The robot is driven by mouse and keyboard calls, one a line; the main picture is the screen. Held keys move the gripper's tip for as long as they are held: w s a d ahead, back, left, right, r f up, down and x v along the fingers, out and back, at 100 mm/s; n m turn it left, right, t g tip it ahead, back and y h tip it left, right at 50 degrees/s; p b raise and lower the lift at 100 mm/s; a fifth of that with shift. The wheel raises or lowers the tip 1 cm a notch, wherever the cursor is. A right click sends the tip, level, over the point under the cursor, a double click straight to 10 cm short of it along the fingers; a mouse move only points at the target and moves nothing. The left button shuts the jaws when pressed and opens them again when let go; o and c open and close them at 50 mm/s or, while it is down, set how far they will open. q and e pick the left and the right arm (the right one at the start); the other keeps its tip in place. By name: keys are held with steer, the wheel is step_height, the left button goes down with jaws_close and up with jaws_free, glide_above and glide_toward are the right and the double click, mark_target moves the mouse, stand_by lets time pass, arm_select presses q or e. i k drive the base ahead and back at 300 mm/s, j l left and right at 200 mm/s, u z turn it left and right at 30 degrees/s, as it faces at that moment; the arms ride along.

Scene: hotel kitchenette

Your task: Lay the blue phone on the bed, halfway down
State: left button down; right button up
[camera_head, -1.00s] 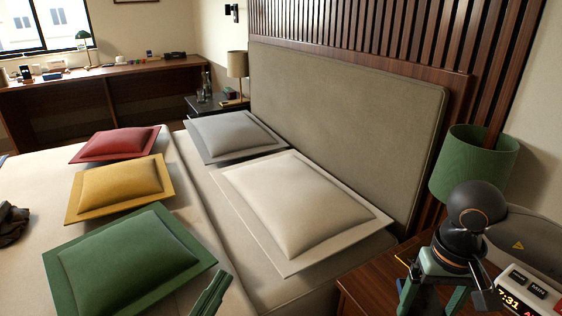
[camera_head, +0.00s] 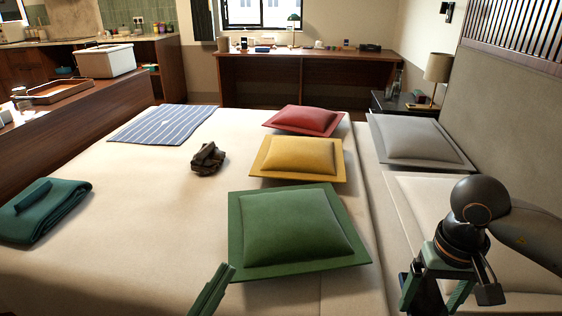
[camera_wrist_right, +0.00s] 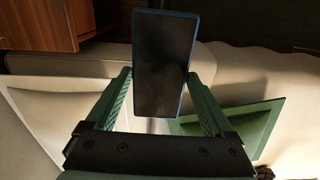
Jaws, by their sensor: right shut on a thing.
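The blue phone (camera_wrist_right: 165,62) has a dark screen and a blue edge. It is held upright between the fingers of my right gripper (camera_wrist_right: 160,80) in the right wrist view. The bed (camera_head: 130,210) is cream and fills the middle of the head view, with a wide bare area left of the pillows. Only a green finger of my left gripper (camera_head: 211,290) shows at the bottom edge, so its opening is hidden.
Green (camera_head: 295,228), yellow (camera_head: 300,157) and red (camera_head: 305,120) cushions lie in a row. A dark crumpled item (camera_head: 207,158), striped cloth (camera_head: 162,125) and folded teal blanket (camera_head: 45,212) lie on the bed. Grey (camera_head: 412,138) and cream (camera_head: 420,195) pillows are at right.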

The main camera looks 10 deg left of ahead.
mark_target(164, 255)
steer(key=u, duration=1.6)
steer(key=i+u, duration=0.15)
steer(key=u, duration=0.15)
steer(key=l+u, duration=0.1)
steer(key=u, duration=0.25)
steer(key=i+l, duration=0.35)
